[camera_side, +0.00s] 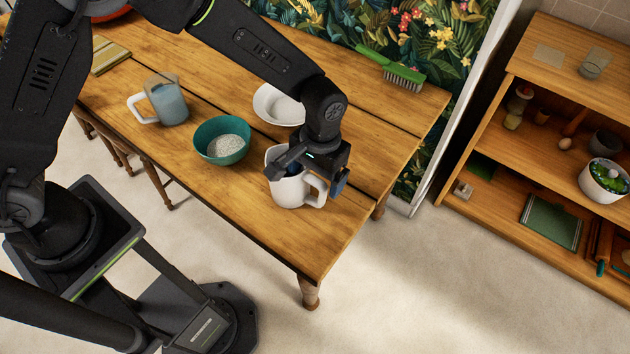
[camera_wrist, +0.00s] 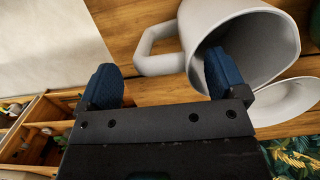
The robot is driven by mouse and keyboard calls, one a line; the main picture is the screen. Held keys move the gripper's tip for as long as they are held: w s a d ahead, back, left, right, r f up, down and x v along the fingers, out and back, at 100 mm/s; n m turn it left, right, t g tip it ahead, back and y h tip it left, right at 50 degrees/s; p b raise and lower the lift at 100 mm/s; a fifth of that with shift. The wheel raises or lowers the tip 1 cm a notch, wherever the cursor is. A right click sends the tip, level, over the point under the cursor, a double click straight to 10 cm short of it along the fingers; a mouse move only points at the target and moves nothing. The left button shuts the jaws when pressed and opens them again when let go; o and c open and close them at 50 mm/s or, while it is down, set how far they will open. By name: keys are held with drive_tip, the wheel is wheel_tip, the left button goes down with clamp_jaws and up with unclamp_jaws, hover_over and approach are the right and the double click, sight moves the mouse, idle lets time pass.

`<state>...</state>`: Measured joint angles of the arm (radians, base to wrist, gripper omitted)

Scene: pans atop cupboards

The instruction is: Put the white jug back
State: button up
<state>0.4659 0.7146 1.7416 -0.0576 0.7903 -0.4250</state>
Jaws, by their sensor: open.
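The white jug (camera_side: 289,192) stands upright on the wooden table near its front right end, its handle toward the right. My gripper (camera_side: 318,172) is over the jug and hides part of its rim. In the wrist view the jug (camera_wrist: 200,22) fills the upper right, with its mouth and handle showing. My gripper (camera_wrist: 162,68) is open there, with its two blue fingers apart. The right finger overlaps the jug's mouth and the left finger is outside, beyond the handle. I cannot tell whether either finger touches the jug.
A teal bowl (camera_side: 213,155) of pale grains and a white bowl (camera_side: 268,115) stand near the jug. A clear jug with a white handle (camera_side: 168,105) is farther left. A green brush (camera_side: 402,75) lies at the back. An open shelf unit (camera_side: 557,75) stands right, across a floor gap.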

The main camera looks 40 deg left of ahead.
wheel_tip(320, 180, up, 9)
drive_tip(key=w, duration=0.1)
drive_tip(key=s+a+r+t, duration=0.2)
drive_tip(key=s+a+r, duration=0.3)
drive_tip(key=a+r, duration=0.3)
drive_tip(key=s+a+r+t, duration=0.3)
drive_tip(key=s+a+r, duration=0.2)
drive_tip(key=a+r, duration=0.25)
drive_tip(key=s+a+t, duration=0.1)
drive_tip(key=s+a, duration=0.3)
drive_tip(key=s, duration=0.3)
drive_tip(key=shift+s+a+r+t, duration=0.15)
drive_tip(key=shift+s+a+t, duration=0.1)
drive_tip(key=shift+t, duration=0.15)
